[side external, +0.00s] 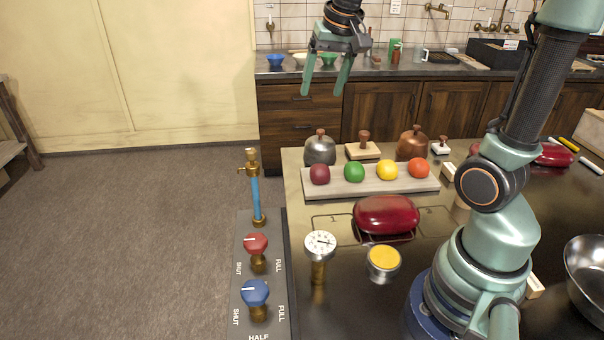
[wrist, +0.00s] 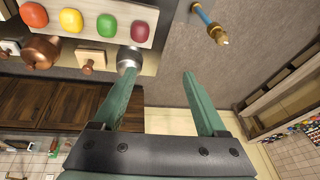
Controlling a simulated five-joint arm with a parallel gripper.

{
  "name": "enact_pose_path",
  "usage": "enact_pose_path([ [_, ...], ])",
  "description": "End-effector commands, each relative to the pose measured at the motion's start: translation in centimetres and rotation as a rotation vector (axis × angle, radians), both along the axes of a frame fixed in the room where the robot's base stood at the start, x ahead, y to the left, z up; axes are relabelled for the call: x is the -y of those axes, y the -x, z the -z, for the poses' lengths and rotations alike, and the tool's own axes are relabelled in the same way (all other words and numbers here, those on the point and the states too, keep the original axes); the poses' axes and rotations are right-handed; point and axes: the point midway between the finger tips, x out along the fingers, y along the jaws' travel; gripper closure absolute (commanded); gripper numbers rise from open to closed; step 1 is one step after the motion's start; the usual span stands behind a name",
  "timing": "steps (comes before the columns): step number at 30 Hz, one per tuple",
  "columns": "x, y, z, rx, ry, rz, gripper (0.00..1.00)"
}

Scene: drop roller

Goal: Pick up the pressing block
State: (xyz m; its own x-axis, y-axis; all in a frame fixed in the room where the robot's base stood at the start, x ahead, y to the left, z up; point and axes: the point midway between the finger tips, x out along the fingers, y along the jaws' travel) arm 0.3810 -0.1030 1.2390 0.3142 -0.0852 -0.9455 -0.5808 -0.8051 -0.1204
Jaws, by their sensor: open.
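A flat pale wooden block with a brown upright knob, which looks like the pressing block (side external: 363,148), stands on the counter behind the board of coloured balls. It also shows in the wrist view (wrist: 91,62), left of my fingers. My gripper (side external: 324,92) is open and empty, high above the counter's back left corner, up and left of the block and apart from it. In the wrist view my gripper (wrist: 160,74) has its fingers spread, with nothing between them but floor.
A grey dome (side external: 320,149) stands left of the block and a copper dome (side external: 412,142) right of it. The board (side external: 372,188) of coloured balls lies in front. A small white knobbed piece (side external: 440,147) is farther right. A blue post (side external: 255,190) stands at left.

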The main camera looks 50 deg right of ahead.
Motion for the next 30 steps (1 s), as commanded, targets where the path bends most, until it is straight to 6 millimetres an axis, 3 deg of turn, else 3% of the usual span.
enact_pose_path([
  [3, 4.1, -2.3, 0.6, -0.037, -0.043, 0.172, 0.25],
  [10, 12.1, -5.2, 3.1, -0.093, -0.120, 0.496, 0.25],
  [15, 18.4, -5.9, 6.3, -0.131, -0.173, 0.738, 0.25],
  [21, 24.8, -5.0, 10.7, -0.169, -0.225, 0.996, 0.25],
  [25, 27.3, -4.2, 12.7, -0.183, -0.247, 1.104, 0.25],
  [30, 28.5, -3.7, 14.0, -0.191, -0.258, 1.163, 0.25],
])
